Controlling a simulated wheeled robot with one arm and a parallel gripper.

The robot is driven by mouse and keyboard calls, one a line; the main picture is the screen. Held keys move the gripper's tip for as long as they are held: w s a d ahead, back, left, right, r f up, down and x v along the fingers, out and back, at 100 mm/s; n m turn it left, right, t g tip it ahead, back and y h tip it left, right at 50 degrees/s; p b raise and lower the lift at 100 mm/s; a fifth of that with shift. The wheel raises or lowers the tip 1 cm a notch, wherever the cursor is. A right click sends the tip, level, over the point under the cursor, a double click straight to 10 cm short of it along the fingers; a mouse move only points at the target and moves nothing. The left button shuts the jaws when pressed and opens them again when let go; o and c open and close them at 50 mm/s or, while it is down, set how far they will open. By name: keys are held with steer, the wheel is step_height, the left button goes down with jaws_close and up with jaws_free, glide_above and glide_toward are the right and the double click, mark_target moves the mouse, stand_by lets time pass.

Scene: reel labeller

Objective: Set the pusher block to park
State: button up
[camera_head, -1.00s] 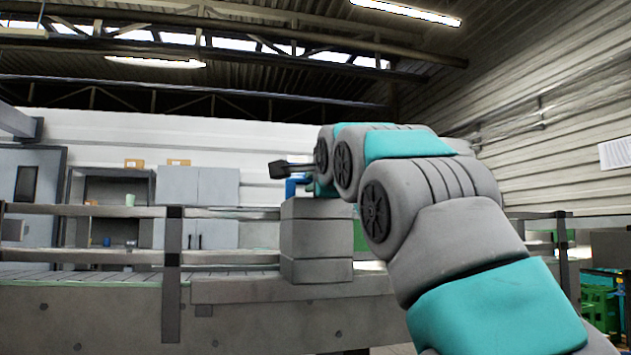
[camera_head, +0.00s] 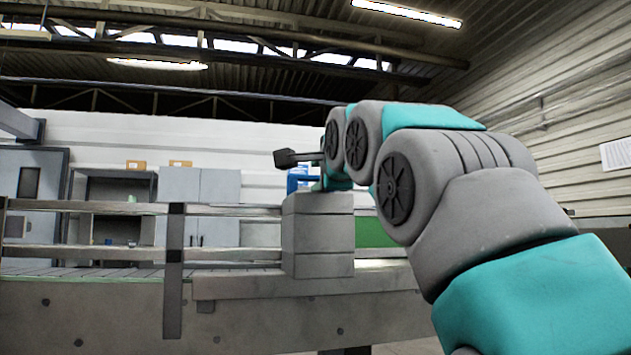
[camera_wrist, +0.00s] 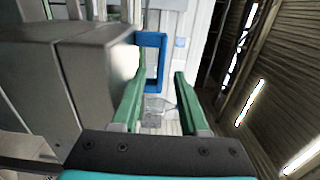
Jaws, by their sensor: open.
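My gripper (camera_wrist: 160,78) is open, with two green fingers apart in the wrist view. A blue rectangular frame (camera_wrist: 163,62) shows ahead, between the finger lines; I cannot tell whether a finger touches it. In the head view a blue part (camera_head: 297,180) shows just above and behind a grey stacked block (camera_head: 318,235), beside my wrist. The grey block also fills the left of the wrist view (camera_wrist: 98,65). I cannot tell for sure which of these is the pusher block. My fingers are mostly hidden in the head view by my arm and the grey block.
A conveyor with rails (camera_head: 100,207) and a dark post (camera_head: 174,270) runs across the front. Grey cabinets (camera_head: 200,187) and a shelf (camera_head: 120,185) stand behind. A green panel (camera_head: 375,233) lies right of the grey block.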

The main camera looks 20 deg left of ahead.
steer(key=shift+b+v, duration=0.4)
steer(key=shift+v, duration=1.95)
